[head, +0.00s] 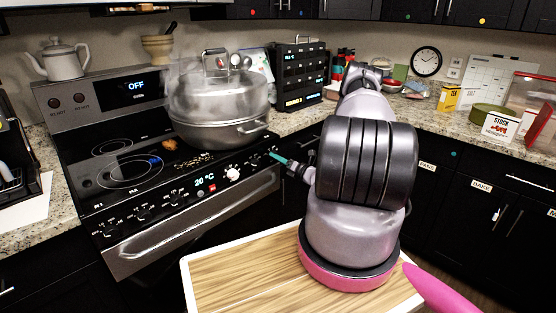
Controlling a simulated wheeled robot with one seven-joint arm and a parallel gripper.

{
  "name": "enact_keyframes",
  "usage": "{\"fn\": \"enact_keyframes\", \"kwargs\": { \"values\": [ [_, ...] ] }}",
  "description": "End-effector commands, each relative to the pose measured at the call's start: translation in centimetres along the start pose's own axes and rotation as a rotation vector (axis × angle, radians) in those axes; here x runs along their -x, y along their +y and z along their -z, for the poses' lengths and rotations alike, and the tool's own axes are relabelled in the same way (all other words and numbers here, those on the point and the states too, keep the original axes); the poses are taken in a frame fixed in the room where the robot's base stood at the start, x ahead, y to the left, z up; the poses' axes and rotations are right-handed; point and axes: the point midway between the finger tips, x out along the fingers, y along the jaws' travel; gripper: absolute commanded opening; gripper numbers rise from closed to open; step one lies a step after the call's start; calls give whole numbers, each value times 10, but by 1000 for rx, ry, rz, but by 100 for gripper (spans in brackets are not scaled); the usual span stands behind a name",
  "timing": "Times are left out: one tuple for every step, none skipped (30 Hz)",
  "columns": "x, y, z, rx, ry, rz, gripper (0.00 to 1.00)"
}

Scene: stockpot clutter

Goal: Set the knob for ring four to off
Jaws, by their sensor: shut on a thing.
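The stove's front panel (190,188) carries several black knobs, a white dial (232,174) and a "20 °C" readout. One black knob (143,214) is left of the readout, and another (254,159) is right of the white dial. Their labels and pointer positions are too small to read, so I cannot tell which is for ring four. My gripper (277,157), with teal tips, is at the panel's right end. It is shut on what appears to be a knob there, mostly hidden by the tips.
Dark specks and an orange-brown patch lie on the glass. A wood-topped board (235,275) is in front. A black rack (298,77) stands right of the stove.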

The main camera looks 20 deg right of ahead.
Motion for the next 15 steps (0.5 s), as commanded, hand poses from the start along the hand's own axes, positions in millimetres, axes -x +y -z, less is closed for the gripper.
{"fn": "enact_keyframes", "kwargs": {
  "values": [
    [2,-2,1,27,4,4,0],
    [2,-2,1,43,5,3,0],
    [2,-2,1,64,7,3,0],
    [2,-2,1,77,8,3,0],
    [2,-2,1,91,8,3,0],
    [2,-2,1,106,9,2,0],
    [2,-2,1,117,10,2,0],
    [2,-2,0,127,11,2,0],
    [2,-2,0,137,12,2,0],
    [2,-2,0,144,12,2,0],
    [2,-2,0,151,13,2,0],
    [2,-2,1,158,13,2,0],
    [2,-2,0,162,13,2,0],
    [2,-2,1,165,14,2,0],
    [2,-2,1,168,14,2,0]
  ]
}}
